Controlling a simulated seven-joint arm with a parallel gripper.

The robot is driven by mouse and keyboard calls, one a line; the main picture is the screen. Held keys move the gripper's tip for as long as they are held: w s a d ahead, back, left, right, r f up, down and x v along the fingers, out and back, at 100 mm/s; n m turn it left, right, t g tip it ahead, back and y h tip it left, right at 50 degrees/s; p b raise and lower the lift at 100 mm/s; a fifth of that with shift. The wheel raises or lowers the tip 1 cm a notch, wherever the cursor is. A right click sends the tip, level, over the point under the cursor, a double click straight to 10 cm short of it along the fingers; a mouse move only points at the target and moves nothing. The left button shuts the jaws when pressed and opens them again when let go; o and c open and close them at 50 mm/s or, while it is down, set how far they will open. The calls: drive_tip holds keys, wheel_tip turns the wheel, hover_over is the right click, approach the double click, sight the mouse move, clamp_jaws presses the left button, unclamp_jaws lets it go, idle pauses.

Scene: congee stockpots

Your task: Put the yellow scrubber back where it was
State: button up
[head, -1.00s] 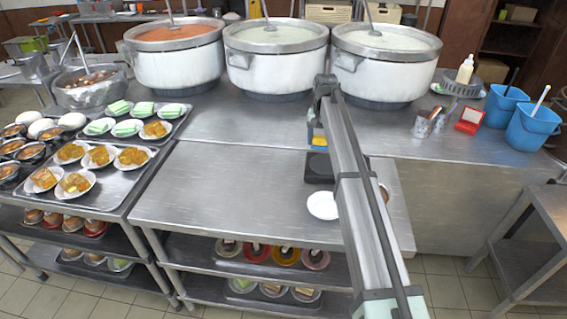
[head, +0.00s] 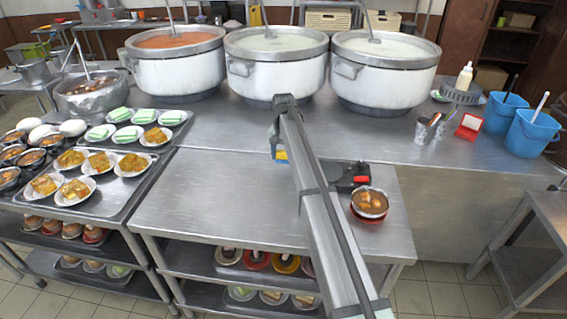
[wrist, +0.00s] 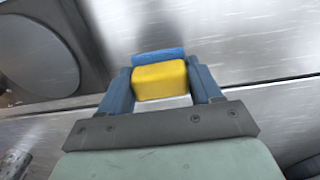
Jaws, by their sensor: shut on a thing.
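The yellow scrubber (wrist: 160,82) has a blue layer along its far side. In the wrist view it sits between the two blue-grey fingers of my gripper (wrist: 160,78), which is shut on it. In the head view my gripper (head: 281,150) hangs over the middle of the steel counter, near its front edge. A small part of the scrubber (head: 281,157) shows there, mostly hidden by my arm. Its height above the counter is hard to tell.
Three large stockpots (head: 275,65) stand behind. A dark device (head: 350,175) and a bowl of food (head: 369,203) are right of my arm. Trays of plates (head: 125,188) fill the left. Blue buckets (head: 530,132) stand far right. The front table (head: 220,200) is largely clear.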

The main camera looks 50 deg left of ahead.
sight(284, 162)
drive_tip(key=shift+f, duration=1.95)
drive_tip(key=shift+f, duration=0.1)
drive_tip(key=o, duration=1)
wheel_tip(284, 162, up, 12)
drive_tip(key=shift+r, duration=0.15)
